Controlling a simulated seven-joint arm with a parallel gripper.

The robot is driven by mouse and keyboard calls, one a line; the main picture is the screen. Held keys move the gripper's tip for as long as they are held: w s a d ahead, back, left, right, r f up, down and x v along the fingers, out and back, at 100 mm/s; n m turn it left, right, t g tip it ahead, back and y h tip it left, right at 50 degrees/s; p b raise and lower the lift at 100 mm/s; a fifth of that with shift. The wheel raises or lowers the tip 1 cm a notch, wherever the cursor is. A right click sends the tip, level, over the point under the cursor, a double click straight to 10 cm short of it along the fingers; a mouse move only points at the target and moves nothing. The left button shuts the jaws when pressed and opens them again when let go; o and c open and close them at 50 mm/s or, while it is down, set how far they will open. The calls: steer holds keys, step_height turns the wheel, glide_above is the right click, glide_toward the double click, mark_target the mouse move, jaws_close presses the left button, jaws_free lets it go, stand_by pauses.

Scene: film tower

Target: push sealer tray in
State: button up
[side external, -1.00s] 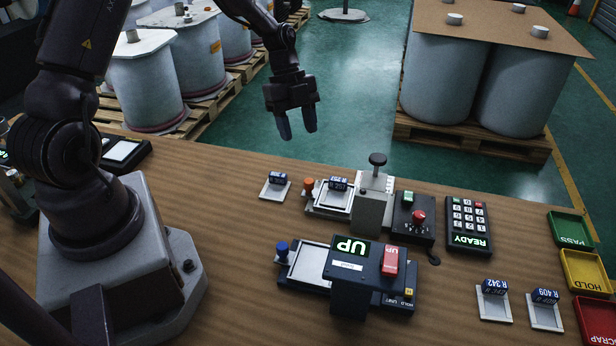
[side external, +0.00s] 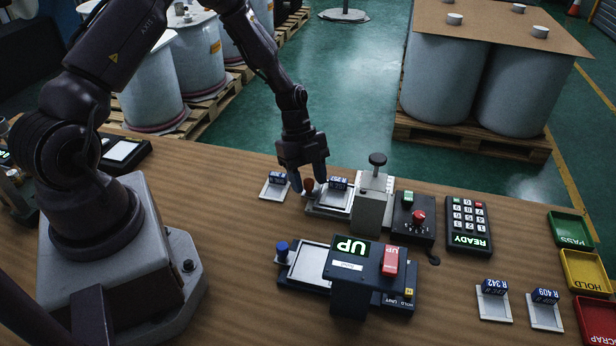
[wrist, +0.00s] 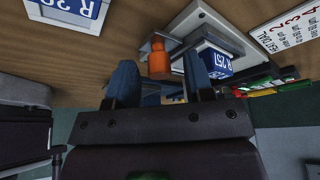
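The sealer tray (side external: 318,209) is a light, flat tray sticking out on the left of the grey sealer body (side external: 369,212). It has an orange knob (side external: 308,185) at its left end and carries a blue-labelled piece (side external: 338,184). In the wrist view the orange knob (wrist: 159,60) shows between my fingers, with the labelled piece (wrist: 215,62) beyond it. My gripper (side external: 310,184) points down at the knob, one finger on each side. The fingers look open, with gaps to the knob in the wrist view; any light contact is hard to tell.
A hold unit (side external: 345,275) with a blue knob and an "UP" sign stands in front. A small labelled plate (side external: 274,187) lies just left of my gripper. A button box (side external: 413,219) and a keypad (side external: 468,226) reading READY stand to the right.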

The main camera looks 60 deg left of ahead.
mark_target(348, 202)
jaws_close()
steer(key=w+d, duration=0.5)
steer(key=shift+w+d, duration=0.35)
steer(key=shift+w, duration=0.05)
steer(key=shift+r, duration=0.1)
steer(key=shift+o, duration=0.2)
jaws_free()
steer(key=v, duration=1.3)
